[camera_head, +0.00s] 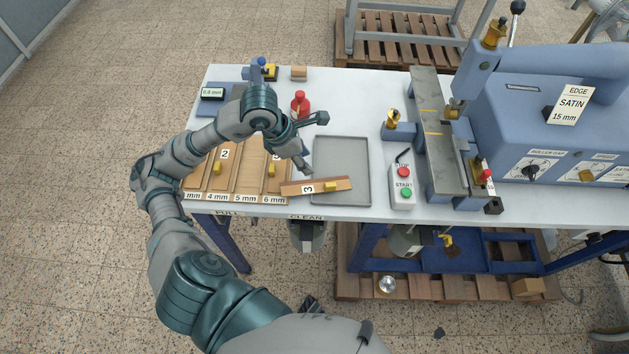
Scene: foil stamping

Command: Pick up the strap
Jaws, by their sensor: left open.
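A brown strip marked 3 (298,188), with a yellow piece on it, lies slightly tilted across the front left of the grey tray (343,147). It looks like the strap, though I cannot tell for certain. My left gripper (313,144) is open and empty, with its fingers spread over the table between the red bottle and the tray. One fingertip is just above and behind the strip, and I see no contact. My right gripper is not in view.
A wooden rack (218,186) with mm-labelled slots stands left of the tray, partly behind my left arm. A red bottle (300,104) stands behind the gripper. Right of the tray are a start/stop box (402,190) and the blue machine (530,125).

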